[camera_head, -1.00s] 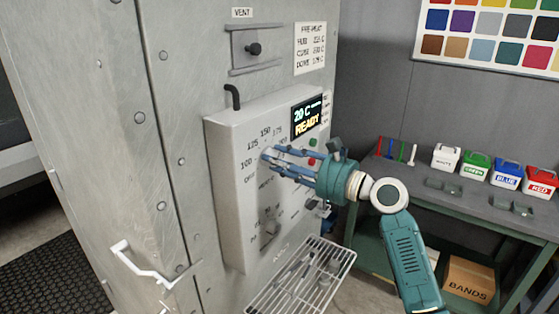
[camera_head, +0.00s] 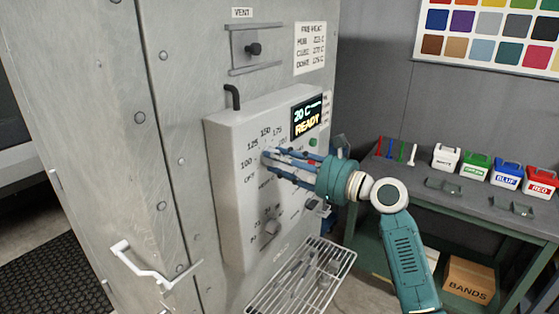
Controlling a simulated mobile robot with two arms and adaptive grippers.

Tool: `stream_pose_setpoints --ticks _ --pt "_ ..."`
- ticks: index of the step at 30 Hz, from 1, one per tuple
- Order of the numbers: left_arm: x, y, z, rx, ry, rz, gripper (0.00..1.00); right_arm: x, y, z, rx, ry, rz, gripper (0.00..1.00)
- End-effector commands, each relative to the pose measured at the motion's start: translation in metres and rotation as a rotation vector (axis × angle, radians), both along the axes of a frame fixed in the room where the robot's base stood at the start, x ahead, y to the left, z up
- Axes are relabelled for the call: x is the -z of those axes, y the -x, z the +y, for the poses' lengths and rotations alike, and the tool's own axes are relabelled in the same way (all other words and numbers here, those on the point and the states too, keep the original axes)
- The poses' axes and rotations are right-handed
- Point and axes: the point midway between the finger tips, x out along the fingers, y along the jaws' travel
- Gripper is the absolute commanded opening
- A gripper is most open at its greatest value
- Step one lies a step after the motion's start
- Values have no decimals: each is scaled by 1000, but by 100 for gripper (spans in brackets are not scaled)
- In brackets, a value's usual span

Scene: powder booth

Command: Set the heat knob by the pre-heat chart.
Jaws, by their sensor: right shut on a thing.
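The grey control box (camera_head: 225,165) on the oven wall carries a heat dial marked OFF, 100, 125, 150, 175 and on to the right. My right gripper (camera_head: 267,161) comes in from the right and is shut on the heat knob at the dial's centre. The fingers hide the knob, its pointer and the right part of the scale, so I cannot tell its setting. The pre-heat chart (camera_head: 311,47) hangs above right, with small lines for hub, cube or similar, and dome. The display (camera_head: 307,119) reads 20 C and READY. My left gripper is not in view.
A lower knob (camera_head: 271,228) sits on the same box, below the heat dial. A wire rack (camera_head: 300,280) juts out beneath. A vent slide (camera_head: 254,49) is above. A bench (camera_head: 470,210) with colour-labelled tubs stands at the right.

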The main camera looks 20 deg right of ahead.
Motion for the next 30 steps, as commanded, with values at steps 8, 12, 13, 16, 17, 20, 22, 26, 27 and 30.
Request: stream_pose_setpoints --ticks 8,12,13,16,17,20,22,26,27,30 --pt "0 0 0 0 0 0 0 1 0 0 0 1 2 52" --pt "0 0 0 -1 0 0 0 1 0 0 -1 2 0 52" --pt "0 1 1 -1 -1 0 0 1 0 0 0 1 0 52" --pt "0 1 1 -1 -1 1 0 1 5 -4 0 1 0 52" --pt "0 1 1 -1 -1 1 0 1 7 -6 1 2 1 52" --pt "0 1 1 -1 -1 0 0 2 20 -16 1 4 2 52" --pt "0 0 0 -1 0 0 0 2 31 -26 3 5 2 52" --pt "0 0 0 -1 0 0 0 3 54 -43 2 4 2 52" --pt "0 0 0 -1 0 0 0 2 60 -48 3 3 3 52" --pt "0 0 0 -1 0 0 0 2 75 -59 1 4 3 52"
